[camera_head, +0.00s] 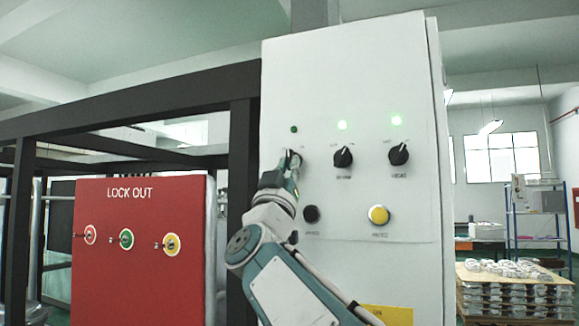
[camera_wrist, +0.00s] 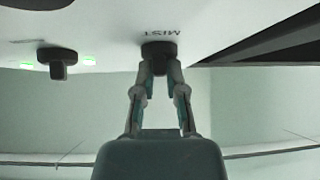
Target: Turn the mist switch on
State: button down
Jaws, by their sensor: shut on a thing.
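The mist switch (camera_wrist: 159,54) is a black rotary knob under the upside-down label MIST in the wrist view. My gripper (camera_wrist: 160,68) is shut on this knob, with one finger on each side of it. In the head view my gripper (camera_head: 289,162) is at the leftmost knob of the white control panel (camera_head: 330,90) and hides most of it. The small lamp (camera_head: 294,129) above that knob is dark green and looks unlit. The exact angle of the knob is hard to tell.
Two more black knobs, the middle one (camera_head: 343,157) and the right one (camera_head: 398,154), have lit green lamps above them. A black button (camera_head: 311,214) and a yellow button (camera_head: 379,215) sit below. A red LOCK OUT box (camera_head: 140,260) stands left.

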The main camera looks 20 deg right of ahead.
jog(key=m+g+h, duration=0.1)
jog(key=m+h, duration=0.1)
jog(key=m+g+h, duration=0.1)
jog(key=m+g, duration=0.1)
jog(key=m, duration=0.1)
jog(key=m+g+h, duration=0.2)
jog(key=m, duration=0.1)
jog(key=shift+w+a+f+h, duration=0.25)
jog(key=shift+w+h, duration=0.05)
jog(key=shift+w, duration=0.05)
jog(key=shift+a+m+g+h, duration=0.1)
jog(key=shift+m+g+h, duration=0.5)
jog(key=shift+m+g, duration=0.9)
jog(key=shift+m+g+h, duration=0.6)
jog(key=shift+m+g, duration=0.6)
jog(key=shift+m, duration=0.6)
jog(key=shift+w+m+g, duration=0.1)
jog(key=shift+m+g, duration=0.2)
jog(key=shift+g, duration=0.1)
jog(key=c, duration=0.7)
grip_release()
jog(key=shift+a+r, duration=0.1)
jog(key=v, duration=1.2)
